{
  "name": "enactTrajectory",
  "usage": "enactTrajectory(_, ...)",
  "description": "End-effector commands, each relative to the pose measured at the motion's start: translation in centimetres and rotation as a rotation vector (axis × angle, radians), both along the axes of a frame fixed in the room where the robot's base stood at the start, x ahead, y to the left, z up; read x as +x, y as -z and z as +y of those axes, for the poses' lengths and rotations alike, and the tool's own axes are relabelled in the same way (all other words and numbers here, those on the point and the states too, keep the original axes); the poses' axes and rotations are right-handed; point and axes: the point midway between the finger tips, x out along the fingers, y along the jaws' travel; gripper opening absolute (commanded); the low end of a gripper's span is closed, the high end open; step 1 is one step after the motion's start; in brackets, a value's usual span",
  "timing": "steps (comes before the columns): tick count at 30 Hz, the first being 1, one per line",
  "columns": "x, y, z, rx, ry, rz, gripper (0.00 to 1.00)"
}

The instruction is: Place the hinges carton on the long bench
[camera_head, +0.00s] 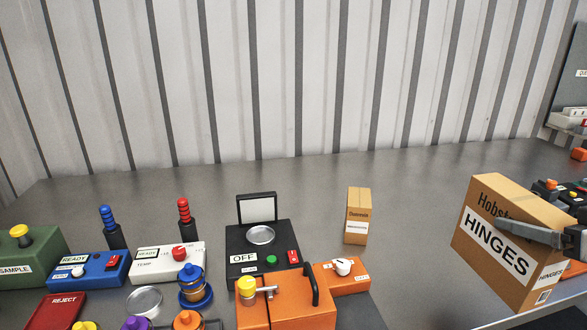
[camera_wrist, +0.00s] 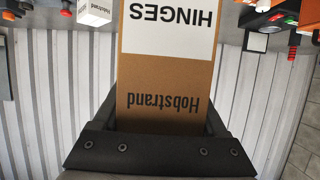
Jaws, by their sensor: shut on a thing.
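The hinges carton (camera_head: 487,237) is a brown box with a white HINGES label, at the right of the head view. My gripper (camera_head: 540,235) is shut on it, with one dark finger across its labelled face. The carton looks tilted and appears held up near the bench's front edge; its exact height is unclear. In the wrist view the carton (camera_wrist: 165,75) appears upside down between the two fingers of my gripper (camera_wrist: 163,108). The long grey bench (camera_head: 420,190) runs along the corrugated wall.
A small brown carton (camera_head: 357,217) stands mid-bench. Left of it are a black scale (camera_head: 262,250), an orange machine (camera_head: 285,305), and white (camera_head: 168,262) and blue (camera_head: 88,270) boxes. Bare bench lies between the small carton and the hinges carton. More devices (camera_head: 560,195) sit at right.

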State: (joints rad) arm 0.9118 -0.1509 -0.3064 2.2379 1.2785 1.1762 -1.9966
Motion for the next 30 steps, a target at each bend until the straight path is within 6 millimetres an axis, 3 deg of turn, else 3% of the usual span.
enactTrajectory(16, 9.5, 6.0, 3.2, 0.002, -0.002, -0.001, 0.00)
enactTrajectory(23, 10.8, 7.0, 3.5, 0.001, -0.001, -0.002, 0.00)
enactTrajectory(30, 10.7, 10.2, 3.5, 0.003, 0.000, -0.001, 0.00)
